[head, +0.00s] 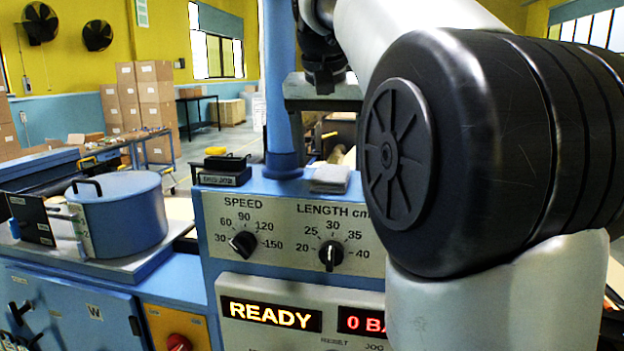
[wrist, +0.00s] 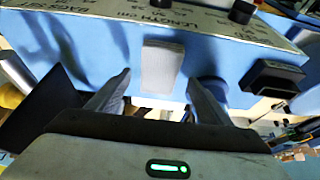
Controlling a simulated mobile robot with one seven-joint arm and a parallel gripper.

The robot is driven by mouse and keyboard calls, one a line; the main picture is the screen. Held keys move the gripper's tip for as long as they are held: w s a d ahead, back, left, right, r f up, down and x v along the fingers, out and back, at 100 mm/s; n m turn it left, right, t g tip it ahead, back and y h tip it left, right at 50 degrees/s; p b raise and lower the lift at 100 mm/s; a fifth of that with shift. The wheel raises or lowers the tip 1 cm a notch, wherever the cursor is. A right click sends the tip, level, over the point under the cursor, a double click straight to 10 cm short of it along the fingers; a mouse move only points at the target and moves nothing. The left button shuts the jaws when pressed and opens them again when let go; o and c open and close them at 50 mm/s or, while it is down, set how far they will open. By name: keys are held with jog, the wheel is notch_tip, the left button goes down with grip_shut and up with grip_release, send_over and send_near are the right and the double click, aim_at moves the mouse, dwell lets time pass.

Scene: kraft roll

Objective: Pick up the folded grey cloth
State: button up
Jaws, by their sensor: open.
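The folded grey cloth (head: 330,178) is a small, pale, flat pad lying on the blue top of the machine housing, just behind the LENGTH dial panel. It also shows in the wrist view (wrist: 162,66), at the upper middle. My gripper (wrist: 160,79) is open and empty, its two fingers pointing toward the cloth, one to each side of it in the picture. They look apart from it. In the head view my gripper hangs above and behind the cloth, partly hidden by my arm.
A blue post (head: 279,90) rises left of the cloth. A small black box (head: 225,170) sits left of the post and also shows in the wrist view (wrist: 272,78). A blue pot (head: 122,215) stands farther left. Cardboard boxes (head: 155,95) are stacked behind.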

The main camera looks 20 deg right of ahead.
aim_at(331, 172)
jog(key=shift+x, duration=1.6)
jog(key=c, duration=1.1)
jog(key=shift+c, duration=0.2)
jog(key=shift+r, duration=0.1)
notch_tip(331, 172, up, 10)
jog(key=shift+p, duration=0.35)
jog(key=o, duration=0.4)
jog(key=c, duration=0.3)
